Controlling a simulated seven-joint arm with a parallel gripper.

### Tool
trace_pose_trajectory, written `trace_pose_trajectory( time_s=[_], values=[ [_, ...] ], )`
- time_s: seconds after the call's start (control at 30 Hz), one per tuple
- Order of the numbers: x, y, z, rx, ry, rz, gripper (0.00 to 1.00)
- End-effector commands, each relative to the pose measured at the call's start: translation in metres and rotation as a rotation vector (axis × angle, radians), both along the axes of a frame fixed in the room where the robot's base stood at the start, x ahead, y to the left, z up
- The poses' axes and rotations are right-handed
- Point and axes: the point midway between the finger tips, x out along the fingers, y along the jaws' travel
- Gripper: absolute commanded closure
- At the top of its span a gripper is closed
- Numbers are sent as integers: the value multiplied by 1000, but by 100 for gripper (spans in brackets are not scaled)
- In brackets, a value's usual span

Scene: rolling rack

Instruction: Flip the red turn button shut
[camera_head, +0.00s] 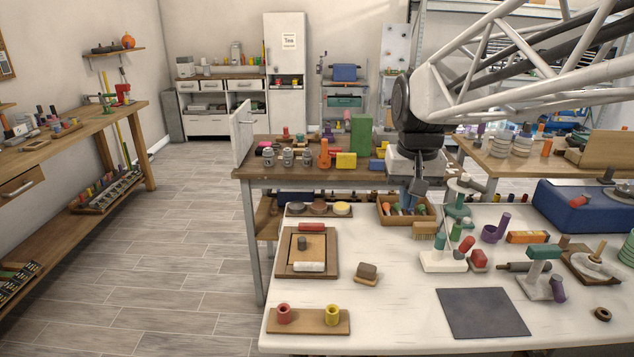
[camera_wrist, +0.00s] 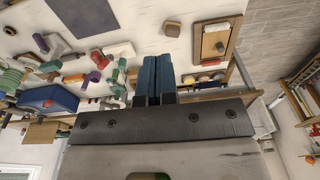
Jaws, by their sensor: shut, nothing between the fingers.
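A short red bar (camera_head: 311,228), which looks like the turn button, lies crosswise at the far edge of a wooden framed board (camera_head: 284,266) on the white table. A white bar (camera_head: 310,267) lies across the near edge, and a small dark knob (camera_head: 302,243) sits between them. The board also shows in the wrist view (camera_wrist: 233,40), at upper right. My gripper (camera_head: 409,203) points down above the table's far edge, well right of the board and apart from it. Its blue fingers (camera_wrist: 158,62) are together and empty. I cannot tell the red bar's exact angle.
A brown block (camera_head: 367,271) stands right of the board, and a plank with red and yellow rings (camera_head: 318,323) lies nearer. A tool tray (camera_head: 430,216) and a white-based fixture (camera_head: 443,262) stand near my gripper. A dark mat (camera_head: 483,313) lies flat at front.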

Motion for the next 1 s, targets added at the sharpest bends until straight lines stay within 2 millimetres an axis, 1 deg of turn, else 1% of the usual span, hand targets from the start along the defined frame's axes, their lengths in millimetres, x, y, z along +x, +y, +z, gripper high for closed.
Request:
trace_pose_trajectory(
  time_s=[0.03,0.43,1.0],
  values=[
    [10,2,1,0,8,0,100],
    [81,17,9,5,53,2,100],
    [181,42,4,9,118,4,100]
  ],
)
